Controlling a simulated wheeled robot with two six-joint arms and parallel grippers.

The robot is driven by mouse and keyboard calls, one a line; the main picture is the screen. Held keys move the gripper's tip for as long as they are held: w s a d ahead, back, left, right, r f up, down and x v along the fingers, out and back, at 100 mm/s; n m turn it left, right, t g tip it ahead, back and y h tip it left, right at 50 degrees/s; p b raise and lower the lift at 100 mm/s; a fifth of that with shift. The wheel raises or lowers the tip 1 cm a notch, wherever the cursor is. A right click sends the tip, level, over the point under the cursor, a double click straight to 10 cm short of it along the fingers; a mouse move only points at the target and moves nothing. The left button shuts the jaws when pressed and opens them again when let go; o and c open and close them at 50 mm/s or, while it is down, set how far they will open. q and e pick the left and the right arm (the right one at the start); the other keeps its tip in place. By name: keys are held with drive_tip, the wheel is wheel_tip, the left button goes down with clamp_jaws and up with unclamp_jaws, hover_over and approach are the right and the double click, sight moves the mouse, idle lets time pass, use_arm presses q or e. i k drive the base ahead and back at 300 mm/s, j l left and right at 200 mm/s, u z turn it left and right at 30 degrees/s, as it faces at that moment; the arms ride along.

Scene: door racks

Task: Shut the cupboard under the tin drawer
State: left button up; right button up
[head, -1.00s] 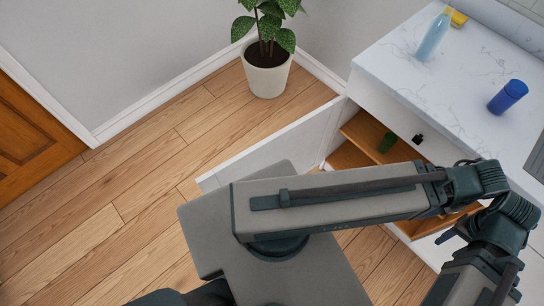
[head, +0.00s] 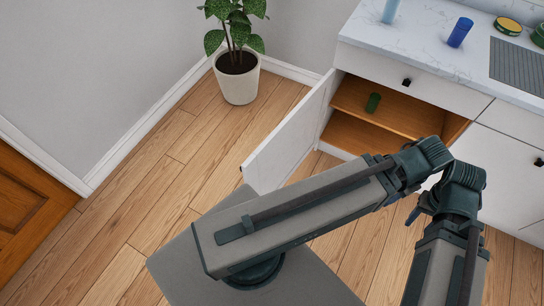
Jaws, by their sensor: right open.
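The cupboard (head: 357,133) stands open under a shut white drawer (head: 430,88) with a dark knob (head: 406,82). Its white door (head: 288,142) is swung wide out to the left over the floor. My right gripper (head: 413,214) is mostly hidden by my right arm, in front of the cupboard's lower right part and apart from the door. It is open; nothing shows between its fingers. My left gripper is out of view.
The white marble counter (head: 420,40) holds a blue cup (head: 460,32), a light blue bottle (head: 390,10) and a yellow-topped tin (head: 508,24). A potted plant (head: 240,85) stands by the wall. The wooden floor (head: 150,210) left of the door is clear.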

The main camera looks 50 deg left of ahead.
sight(267, 169)
drive_tip(key=k+j+z, duration=0.15)
drive_tip(key=k+j, duration=0.75)
drive_tip(key=j, duration=0.6)
drive_tip(key=k+j+z, duration=0.15)
drive_tip(key=j, duration=0.5)
drive_tip(key=i+j, duration=0.2)
drive_tip(key=j, duration=0.15)
drive_tip(key=i+j, duration=0.15)
drive_tip(key=j, duration=0.2)
drive_tip(key=i+j, duration=0.2)
drive_tip(key=j, duration=0.2)
drive_tip(key=k+l+z, duration=0.1)
drive_tip(key=k+z, duration=0.15)
drive_tip(key=k, duration=0.5)
